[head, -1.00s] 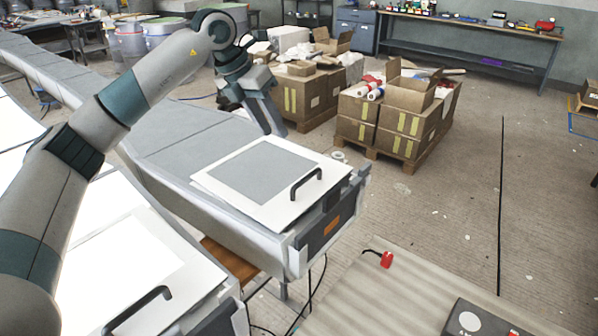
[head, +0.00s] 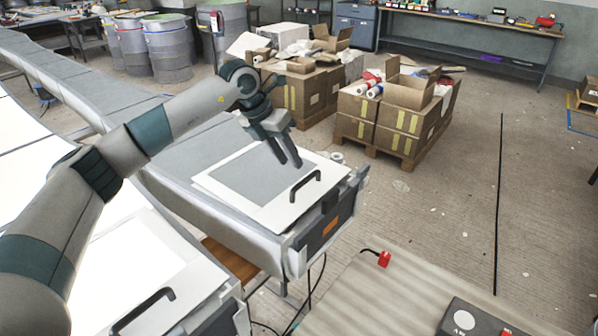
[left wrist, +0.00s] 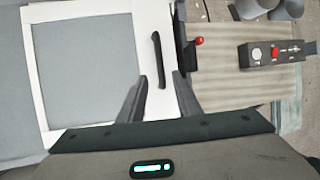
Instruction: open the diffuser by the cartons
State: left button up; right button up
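The diffuser by the cartons (head: 405,120) is a white-framed grey flat panel (head: 225,180) lying closed on the end of a long grey housing. Its black bar handle (head: 305,184) stands near the right edge of the panel. In the left wrist view the panel (left wrist: 85,65) fills the left, and the handle (left wrist: 158,62) shows just beyond the fingertips, lined up between them. My left gripper (head: 290,163) hangs over the panel, a little behind the handle. Its two fingers (left wrist: 160,75) are apart with nothing between them. My right gripper is not in view.
A second white panel with a black handle (head: 143,308) is at the lower left. A ribbed bench (head: 385,295) at lower right carries a red knob (head: 384,260) and a dark control box (head: 470,318). Open floor lies to the right.

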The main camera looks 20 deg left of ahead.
pick_arm(q)
jog(key=p+x, duration=0.2)
jog(key=x, duration=0.6)
grip_shut()
